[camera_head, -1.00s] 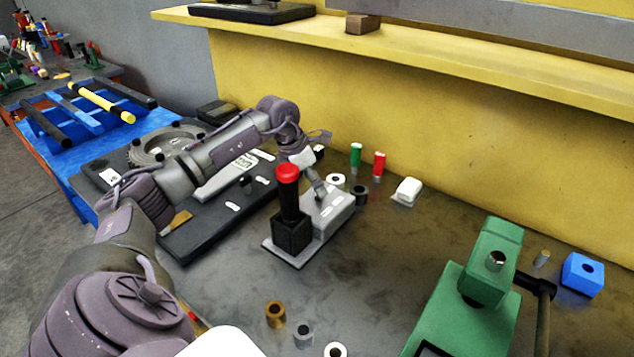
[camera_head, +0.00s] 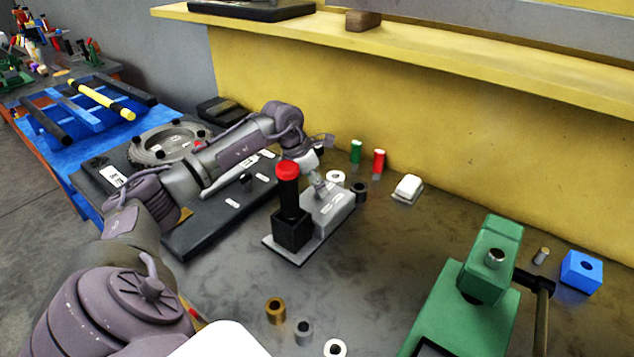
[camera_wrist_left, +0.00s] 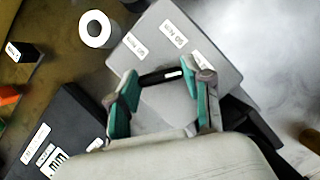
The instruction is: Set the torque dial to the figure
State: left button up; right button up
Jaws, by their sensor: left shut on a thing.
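The grey torque box (camera_head: 330,208) stands on a plate beside a black post with a red top (camera_head: 288,172). In the left wrist view, the grey box (camera_wrist_left: 195,75) has white printed labels on its top; I cannot read their figures surely. The dial (camera_wrist_left: 160,76) shows there as a black bar with a white mark. My left gripper (camera_wrist_left: 161,82) is shut on this bar, one teal-padded finger at each end. In the head view my left gripper (camera_head: 321,190) reaches down to the box top, and the dial is hidden. My right gripper is not in view.
A black base plate (camera_head: 205,240) with a toothed ring (camera_head: 165,146) lies left of the box. Green (camera_head: 356,152) and red (camera_head: 379,160) cylinders and a white block (camera_head: 407,188) stand behind. A green press (camera_head: 470,300) is at right. The table between is mostly clear.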

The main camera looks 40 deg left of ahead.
pick_arm(q)
jog(key=n+y, duration=0.1)
jog(key=n, duration=0.2)
jog(key=shift+n+t+b, duration=0.3)
jog(key=shift+b, duration=0.05)
jog(key=n+y, duration=0.1)
jog(key=n, duration=0.1)
jog(key=shift+d+n+y+b, duration=0.15)
jog(key=shift+n+y+b, duration=0.15)
jog(key=shift+n+b, duration=0.1)
jog(key=n+y, duration=0.1)
jog(key=n, duration=0.1)
jog(key=n+b, duration=0.1)
jog(key=n, duration=0.2)
jog(key=shift+g+y, duration=0.4)
jog(key=shift+r+n, duration=0.1)
jog(key=shift+n, duration=0.2)
jog(key=o, duration=1.2)
jog(key=shift+d, duration=0.1)
jog(key=shift+c, duration=0.2)
